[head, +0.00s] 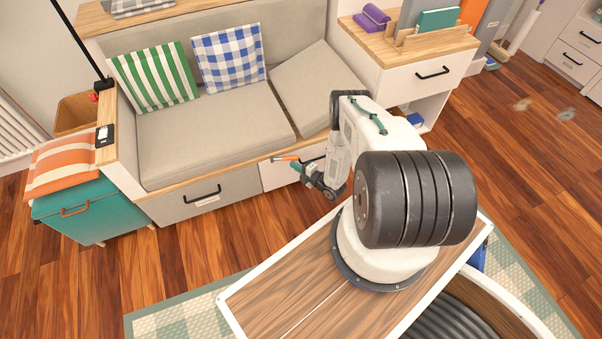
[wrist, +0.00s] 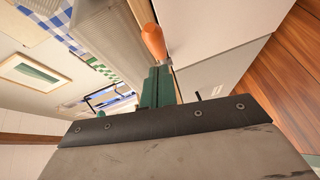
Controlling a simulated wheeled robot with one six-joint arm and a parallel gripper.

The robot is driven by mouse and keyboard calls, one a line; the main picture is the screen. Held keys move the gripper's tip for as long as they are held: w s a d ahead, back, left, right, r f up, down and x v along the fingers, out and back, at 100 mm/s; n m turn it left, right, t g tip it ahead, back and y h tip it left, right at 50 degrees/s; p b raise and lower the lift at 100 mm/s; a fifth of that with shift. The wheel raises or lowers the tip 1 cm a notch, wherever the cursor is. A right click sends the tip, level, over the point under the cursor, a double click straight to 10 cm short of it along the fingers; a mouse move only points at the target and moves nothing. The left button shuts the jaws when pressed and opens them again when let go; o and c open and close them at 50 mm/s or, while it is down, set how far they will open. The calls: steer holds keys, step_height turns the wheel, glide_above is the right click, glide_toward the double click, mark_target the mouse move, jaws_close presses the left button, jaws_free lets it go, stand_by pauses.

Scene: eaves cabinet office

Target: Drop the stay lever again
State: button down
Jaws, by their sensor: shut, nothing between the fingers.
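An orange-ended lever (head: 285,158), which I take to be the stay lever, shows at the front of the bench, just under the seat edge. In the wrist view, its rounded orange end (wrist: 153,40) is just beyond my fingertips. My gripper (head: 296,166) is in front of the bench, close beside the lever. Its green fingers (wrist: 159,72) are together with nothing between them. I cannot tell whether the fingertips touch the lever. The lever's mounting is not clear.
The bench has grey cushions (head: 205,135) and a drawer with a black handle (head: 202,194). A teal box (head: 85,212) stands left of it, and a white cabinet (head: 425,80) stands right. Wooden floor (head: 190,245) lies clear in front of the bench.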

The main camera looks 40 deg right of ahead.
steer(key=shift+w+d+f, duration=0.15)
steer(key=shift+w+d, duration=0.2)
steer(key=shift+w, duration=0.3)
steer(key=shift+w+d, duration=0.95)
steer(key=shift+d, duration=0.05)
glide_toward(294, 157)
steer(key=s+a, duration=0.2)
steer(key=s, duration=0.4)
steer(key=shift+w+d, duration=0.15)
steer(key=shift+w, duration=0.05)
